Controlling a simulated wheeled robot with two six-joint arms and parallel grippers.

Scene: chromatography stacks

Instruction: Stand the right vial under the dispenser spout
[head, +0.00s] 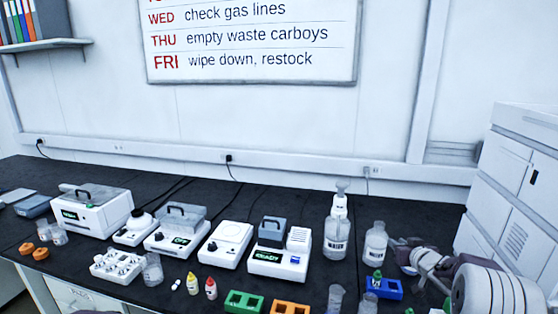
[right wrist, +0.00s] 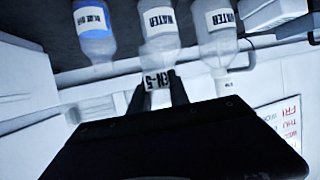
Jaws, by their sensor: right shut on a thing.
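My right gripper (head: 398,246) reaches in from the right in the head view, beside the clear bottle at the back right. In the right wrist view my right gripper (right wrist: 157,92) is shut on a small vial (right wrist: 156,80) with a white label and dark letters. In the head view I cannot make out the held vial clearly. A tall bottle with a white pump-like top (head: 339,205), likely the dispenser, stands left of the gripper; its spout is too small to make out. My left gripper is not in view.
A clear bottle (head: 375,243) stands close to the gripper. A blue rack (head: 387,290) holds a green-capped vial (head: 377,276). Green (head: 243,302) and orange (head: 290,308) racks lie in front. White instruments (head: 278,262) line the bench leftward. A white cabinet (head: 515,165) bounds the right.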

